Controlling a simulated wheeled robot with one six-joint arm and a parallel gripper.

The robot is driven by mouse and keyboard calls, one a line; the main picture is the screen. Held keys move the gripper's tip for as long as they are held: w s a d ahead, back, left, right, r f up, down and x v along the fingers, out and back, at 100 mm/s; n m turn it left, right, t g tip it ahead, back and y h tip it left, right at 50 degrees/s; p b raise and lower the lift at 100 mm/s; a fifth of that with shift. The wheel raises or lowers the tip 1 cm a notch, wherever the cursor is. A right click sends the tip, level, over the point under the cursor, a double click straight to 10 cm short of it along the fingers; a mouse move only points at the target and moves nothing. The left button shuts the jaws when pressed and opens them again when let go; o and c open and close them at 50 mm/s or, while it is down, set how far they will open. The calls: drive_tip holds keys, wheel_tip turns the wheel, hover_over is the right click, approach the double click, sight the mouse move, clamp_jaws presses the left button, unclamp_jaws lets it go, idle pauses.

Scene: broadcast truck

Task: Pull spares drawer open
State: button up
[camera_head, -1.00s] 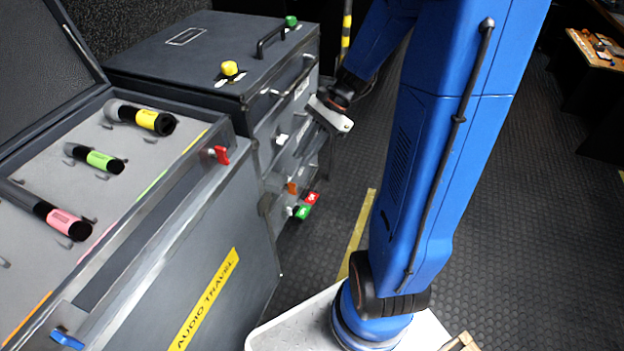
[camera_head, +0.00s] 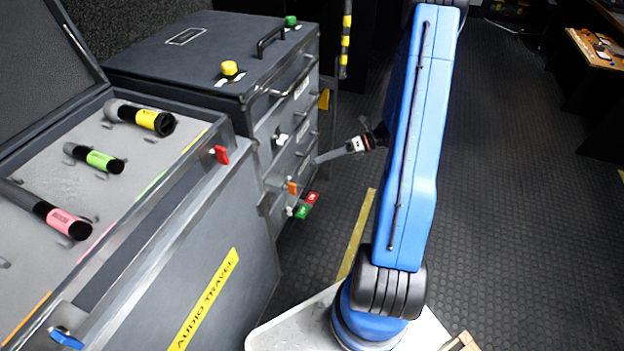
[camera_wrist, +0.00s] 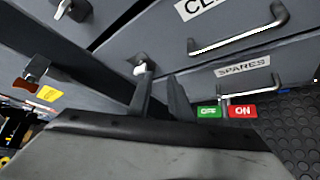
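The spares drawer (camera_wrist: 290,62) is a dark grey front with a white SPARES label (camera_wrist: 243,66) at the right of the wrist view. The drawer looks shut. My gripper (camera_wrist: 160,75) has its two fingers apart with nothing between them. It is left of the spares handle and not touching it. In the head view my gripper (camera_head: 322,157) points left at the cabinet's drawer fronts, low down.
Another drawer with a metal handle (camera_wrist: 240,40) sits above. A green OFF tag (camera_wrist: 208,111) and red ON tag (camera_wrist: 243,110) are near my fingers. The audio travel case (camera_head: 225,260) stands at left. Dark floor (camera_head: 500,200) is open at right.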

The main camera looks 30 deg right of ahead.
drive_tip(key=d+f+m+t, duration=0.3)
drive_tip(key=d+f+m, duration=0.35)
drive_tip(key=f, duration=0.25)
drive_tip(key=m+t+h, duration=0.3)
drive_tip(key=m+t, duration=0.1)
drive_tip(key=m, duration=0.3)
approach(312, 177)
drive_tip(key=x, duration=1)
drive_tip(key=shift+f, duration=0.4)
clamp_jaws()
